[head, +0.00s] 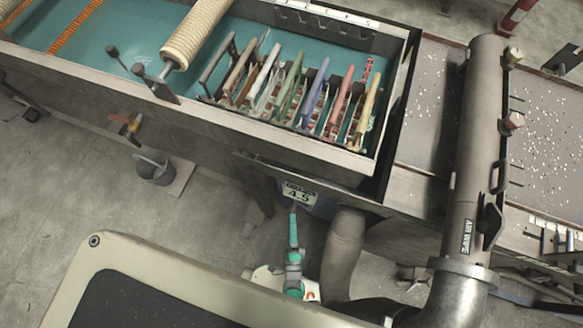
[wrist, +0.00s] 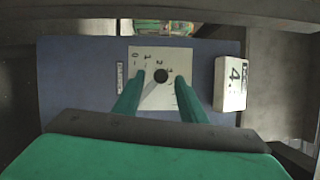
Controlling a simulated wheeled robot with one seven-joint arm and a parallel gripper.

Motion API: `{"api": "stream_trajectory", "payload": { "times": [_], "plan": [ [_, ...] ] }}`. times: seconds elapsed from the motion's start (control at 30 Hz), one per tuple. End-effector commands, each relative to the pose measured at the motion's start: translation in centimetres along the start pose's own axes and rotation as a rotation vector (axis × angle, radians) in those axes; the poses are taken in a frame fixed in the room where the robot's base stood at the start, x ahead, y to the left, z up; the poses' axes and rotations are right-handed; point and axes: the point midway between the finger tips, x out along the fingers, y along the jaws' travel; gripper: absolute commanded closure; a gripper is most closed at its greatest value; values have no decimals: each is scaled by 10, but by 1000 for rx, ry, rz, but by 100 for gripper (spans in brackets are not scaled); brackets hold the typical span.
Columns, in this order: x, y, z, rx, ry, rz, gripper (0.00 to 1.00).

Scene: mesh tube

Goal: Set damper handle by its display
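The damper dial is a pale square plate (wrist: 148,57) with printed numbers 0, 1 and further marks, on a blue-grey panel in the wrist view. A round black hub (wrist: 161,74) sits at its middle, with a grey handle (wrist: 152,95) running from it down and left. My gripper (wrist: 160,79) has its two green fingers apart, one on each side of the hub and handle; contact cannot be told. The white display (wrist: 232,84) is right of the dial, turned sideways, showing a 4. In the head view the display (head: 299,194) reads 4.5, just above my gripper (head: 293,209).
The blue-grey panel (wrist: 75,85) surrounds the dial. Dark beams border it above and at the right. In the head view a teal-floored trough (head: 120,50) with several coloured levers (head: 315,93) lies above, and a grey pipe (head: 343,250) stands right of my arm.

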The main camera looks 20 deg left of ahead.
Motion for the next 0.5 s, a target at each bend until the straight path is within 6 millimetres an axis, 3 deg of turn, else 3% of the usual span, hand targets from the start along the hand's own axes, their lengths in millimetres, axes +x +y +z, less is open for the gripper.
{"api": "stream_trajectory", "payload": {
  "times": [0.2,0.5],
  "plan": [
    [-25,0,0,0,-1,0,62],
    [-29,0,0,0,0,-1,62]
  ]
}}
